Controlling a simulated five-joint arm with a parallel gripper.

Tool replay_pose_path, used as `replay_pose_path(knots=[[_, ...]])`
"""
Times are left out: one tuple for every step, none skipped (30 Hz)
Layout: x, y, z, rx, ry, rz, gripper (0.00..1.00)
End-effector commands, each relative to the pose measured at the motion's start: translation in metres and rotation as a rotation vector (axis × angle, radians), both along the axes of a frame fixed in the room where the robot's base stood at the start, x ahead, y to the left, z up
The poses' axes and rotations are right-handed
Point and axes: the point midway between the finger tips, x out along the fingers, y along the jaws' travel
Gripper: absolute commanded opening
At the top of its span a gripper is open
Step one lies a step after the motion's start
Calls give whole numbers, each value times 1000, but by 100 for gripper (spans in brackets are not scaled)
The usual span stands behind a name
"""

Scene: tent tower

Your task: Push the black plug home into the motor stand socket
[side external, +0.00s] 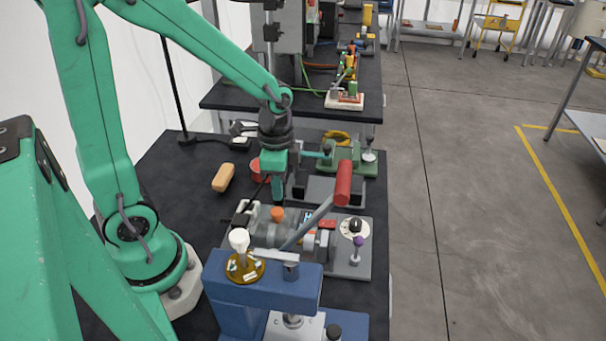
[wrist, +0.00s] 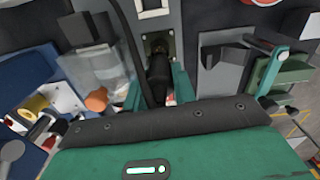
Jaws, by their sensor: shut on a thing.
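My gripper (wrist: 158,90) shows in the wrist view with its green fingers on either side of the black plug (wrist: 158,68), shut on it. The plug points at the dark socket opening (wrist: 157,40) in the grey motor stand (wrist: 148,20). The plug's front end is at or very near the opening; I cannot tell how deep it sits. In the side view my gripper (side external: 278,195) points down over the bench, just behind an orange knob (side external: 277,213). The plug and the socket cannot be made out there.
A red-handled lever (side external: 343,183) rises right of my gripper. A blue press (side external: 262,285) stands in front. A green fixture (side external: 345,158) stands behind. A tan block (side external: 223,177) lies left on the black bench. A dark strip, perhaps a cable (wrist: 130,30), runs beside the plug.

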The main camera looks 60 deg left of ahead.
Motion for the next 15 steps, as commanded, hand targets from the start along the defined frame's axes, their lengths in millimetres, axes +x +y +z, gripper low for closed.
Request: replay_pose_path(knots=[[0,0,0,0,0,0,5],[0,0,0,0,0,0,5],[0,0,0,0,0,0,5],[0,0,0,0,0,0,5],[0,0,0,0,0,0,5],[0,0,0,0,0,0,5],[0,0,-1,0,0,0,5],[0,0,-1,0,0,0,5],[0,0,-2,0,1,0,5],[0,0,-2,0,1,0,5],[0,0,-3,0,1,0,5],[0,0,-3,0,1,0,5],[0,0,-4,0,1,0,5],[0,0,-4,0,1,0,5],[0,0,-5,0,1,0,5]])
